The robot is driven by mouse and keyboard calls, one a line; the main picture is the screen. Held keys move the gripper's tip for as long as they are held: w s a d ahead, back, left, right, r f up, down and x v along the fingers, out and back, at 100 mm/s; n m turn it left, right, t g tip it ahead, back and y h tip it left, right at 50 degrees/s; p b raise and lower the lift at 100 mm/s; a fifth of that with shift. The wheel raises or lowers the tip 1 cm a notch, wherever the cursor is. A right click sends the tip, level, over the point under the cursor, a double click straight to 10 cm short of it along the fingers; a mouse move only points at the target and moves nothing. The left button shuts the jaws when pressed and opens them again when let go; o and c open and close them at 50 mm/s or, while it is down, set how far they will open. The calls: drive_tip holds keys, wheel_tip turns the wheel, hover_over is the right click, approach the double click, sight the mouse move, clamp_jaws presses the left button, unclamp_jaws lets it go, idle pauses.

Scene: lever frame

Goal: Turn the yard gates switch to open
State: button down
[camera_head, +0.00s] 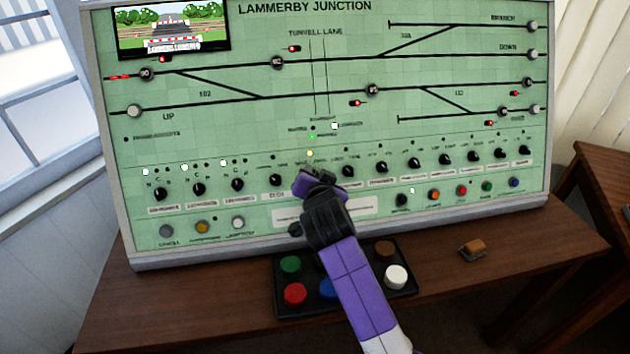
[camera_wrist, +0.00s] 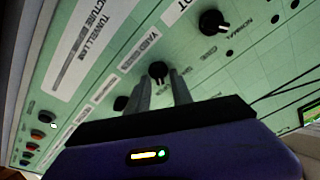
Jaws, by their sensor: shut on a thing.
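The yard gates switch is a small black rotary knob (camera_wrist: 158,69) on the green panel, next to a white label (camera_wrist: 139,49) that begins with "YARD" in the wrist view. My gripper (camera_wrist: 161,82) has its two grey fingers on either side of this knob and is shut on it. In the head view my gripper (camera_head: 318,185) reaches the lower middle of the panel and hides the knob. The knob's pointer direction is hard to make out.
The control panel (camera_head: 230,120) carries rows of similar black knobs close on both sides, with coloured buttons below. A black button box (camera_head: 345,303) stands on the desk beneath my arm. A small orange-brown object (camera_head: 473,248) lies on the desk (camera_head: 540,255) at right.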

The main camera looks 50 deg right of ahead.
drive_tip(key=shift+m, duration=0.4)
drive_tip(key=c, duration=1.5)
unclamp_jaws()
drive_tip(key=v, duration=0.7)
drive_tip(key=shift+s+a+r+b, duration=0.15)
drive_tip(key=shift+s+a+b, duration=0.1)
drive_tip(key=shift+s+b, duration=0.1)
drive_tip(key=shift+w, duration=0.1)
